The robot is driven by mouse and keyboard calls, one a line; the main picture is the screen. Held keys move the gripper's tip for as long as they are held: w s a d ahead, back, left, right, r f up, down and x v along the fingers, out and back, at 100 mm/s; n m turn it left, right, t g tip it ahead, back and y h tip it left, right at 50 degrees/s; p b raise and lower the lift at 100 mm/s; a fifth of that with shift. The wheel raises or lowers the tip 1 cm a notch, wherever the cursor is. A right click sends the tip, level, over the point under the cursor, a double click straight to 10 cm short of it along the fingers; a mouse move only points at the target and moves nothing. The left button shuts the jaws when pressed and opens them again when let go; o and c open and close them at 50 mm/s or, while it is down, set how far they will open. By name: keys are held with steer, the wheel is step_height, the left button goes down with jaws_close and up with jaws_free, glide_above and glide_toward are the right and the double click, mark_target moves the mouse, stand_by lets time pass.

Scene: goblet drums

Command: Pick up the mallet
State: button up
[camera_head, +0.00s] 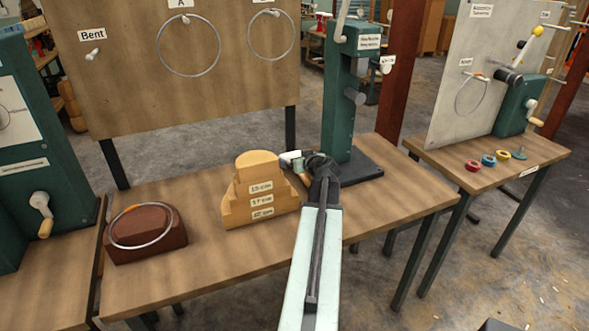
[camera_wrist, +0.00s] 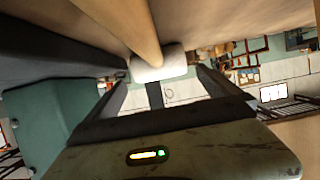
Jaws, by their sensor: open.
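The mallet has a pale cylindrical head (camera_head: 290,157) and a light wooden handle (camera_head: 304,178). It is on the middle table beside the stepped wooden block, partly hidden by my arm. My gripper (camera_head: 308,164) is open beside the mallet. In the wrist view, the white mallet head (camera_wrist: 158,66) shows at the opening between the two fingers of my gripper (camera_wrist: 165,80), with the wooden handle (camera_wrist: 125,22) running up out of the picture. I cannot tell whether the fingers touch it.
The stepped wooden block (camera_head: 259,192) stands left of my gripper. A green stand (camera_head: 340,105) on a dark base rises close behind it. A reddish-brown block with a metal ring (camera_head: 145,233) is at the left. The table's front (camera_head: 240,262) is bare.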

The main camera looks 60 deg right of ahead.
steer(key=x, duration=0.3)
steer(key=shift+f+b, duration=0.1)
steer(key=shift+b, duration=0.2)
steer(key=shift+s+a, duration=0.1)
steer(key=c, duration=1.9)
steer(key=shift+r, duration=0.25)
steer(key=shift+c, duration=0.2)
